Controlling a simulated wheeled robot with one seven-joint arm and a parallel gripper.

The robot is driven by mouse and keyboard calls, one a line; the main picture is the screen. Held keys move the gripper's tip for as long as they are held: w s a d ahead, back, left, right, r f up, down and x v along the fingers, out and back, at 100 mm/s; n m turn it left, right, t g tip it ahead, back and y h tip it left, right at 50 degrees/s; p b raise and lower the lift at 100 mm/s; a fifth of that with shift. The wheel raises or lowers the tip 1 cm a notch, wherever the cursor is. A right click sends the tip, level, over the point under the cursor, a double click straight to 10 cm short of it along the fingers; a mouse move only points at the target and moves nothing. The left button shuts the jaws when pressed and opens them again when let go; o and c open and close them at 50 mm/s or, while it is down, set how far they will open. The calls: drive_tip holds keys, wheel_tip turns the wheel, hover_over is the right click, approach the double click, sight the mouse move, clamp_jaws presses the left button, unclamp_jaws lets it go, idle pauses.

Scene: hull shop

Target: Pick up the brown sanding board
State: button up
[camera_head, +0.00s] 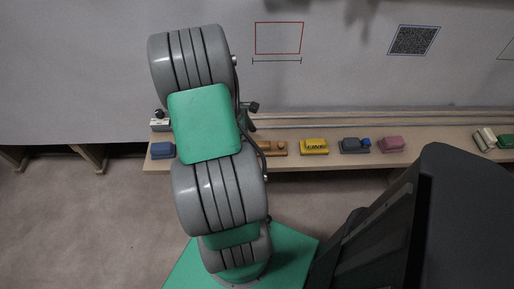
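The brown sanding board (272,147) lies on a long narrow wooden shelf (300,161) that runs along the grey hull wall. It is orange-brown with small raised parts on top. My arm stands just left of it and may hide its left end. My gripper cannot be made out; the arm's thick grey and green links cover the area where it could be. A small dark and green part shows beside the arm, above the board, and I cannot tell what it belongs to.
Right of the board on the shelf are a yellow block (314,147), a dark grey-blue block (353,146), a pink block (392,144) and cream and green items (485,138). A blue block (162,150) lies left of my arm.

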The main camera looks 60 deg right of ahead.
sight(255, 143)
drive_tip(key=shift+b+x, duration=0.3)
drive_tip(key=shift+x, duration=2.5)
drive_tip(key=shift+w+d+f, duration=0.1)
drive_tip(key=shift+f, duration=0.05)
drive_tip(key=shift+c, duration=0.5)
clamp_jaws()
